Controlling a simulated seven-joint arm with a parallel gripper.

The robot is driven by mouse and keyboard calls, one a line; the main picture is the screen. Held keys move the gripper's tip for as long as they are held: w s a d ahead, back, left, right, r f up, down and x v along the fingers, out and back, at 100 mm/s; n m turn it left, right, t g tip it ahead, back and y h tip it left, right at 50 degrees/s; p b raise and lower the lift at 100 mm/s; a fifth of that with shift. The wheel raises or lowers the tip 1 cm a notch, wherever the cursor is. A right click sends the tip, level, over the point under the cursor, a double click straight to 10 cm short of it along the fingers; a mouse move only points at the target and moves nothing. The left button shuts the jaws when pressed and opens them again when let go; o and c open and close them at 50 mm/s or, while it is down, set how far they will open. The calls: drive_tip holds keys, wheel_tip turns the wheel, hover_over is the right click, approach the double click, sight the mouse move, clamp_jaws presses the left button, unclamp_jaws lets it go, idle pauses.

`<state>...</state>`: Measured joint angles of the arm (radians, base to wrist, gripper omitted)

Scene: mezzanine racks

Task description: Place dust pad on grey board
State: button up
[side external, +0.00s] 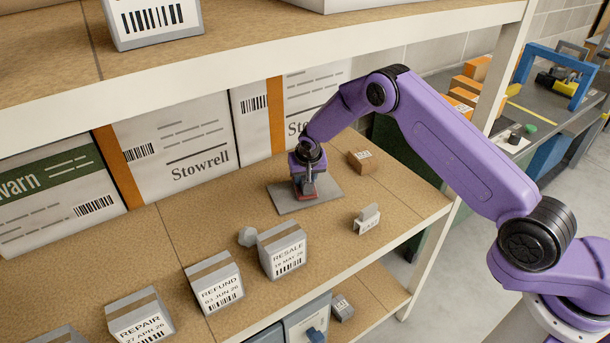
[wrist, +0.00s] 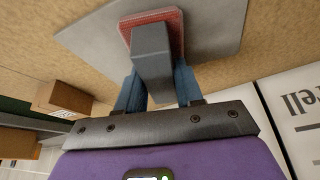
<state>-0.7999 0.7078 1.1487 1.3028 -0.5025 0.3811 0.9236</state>
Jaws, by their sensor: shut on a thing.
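The dust pad has a red base (side external: 305,195) and a grey handle. In the wrist view its red rim (wrist: 177,20) shows around the grey handle (wrist: 151,50). My gripper (side external: 308,178) is shut on the handle, with a blue finger on each side in the wrist view (wrist: 158,80). The pad is upright over the grey board (side external: 328,192), a thin flat plate on the shelf. The board spreads out beyond the pad in the wrist view (wrist: 215,30). I cannot tell whether the pad touches the board or hangs just above it.
A small cardboard box (side external: 362,160) stands just behind the board. A pale card holder (side external: 367,219) is to its right front. A grey lump (side external: 247,236) and boxes marked RESALE (side external: 283,254) and REFUND (side external: 214,284) stand at front left. Large Stowrell cartons (side external: 180,140) line the back.

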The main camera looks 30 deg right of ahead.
drive_tip(key=shift+f, duration=0.1)
drive_tip(key=o, duration=1)
drive_tip(key=shift+o, duration=0.2)
drive_tip(key=shift+s+a+r, duration=0.1)
drive_tip(key=shift+s+r, duration=0.05)
drive_tip(key=shift+r, duration=0.35)
drive_tip(key=s+a, duration=0.1)
drive_tip(key=s, duration=0.2)
drive_tip(key=s+a, duration=0.2)
drive_tip(key=s, duration=0.2)
drive_tip(key=s+a, duration=0.1)
drive_tip(key=s, duration=0.3)
drive_tip(key=shift+s+a+r, duration=0.1)
drive_tip(key=shift+a+r, duration=0.05)
drive_tip(key=shift+a, duration=0.15)
drive_tip(key=shift+a, duration=0.1)
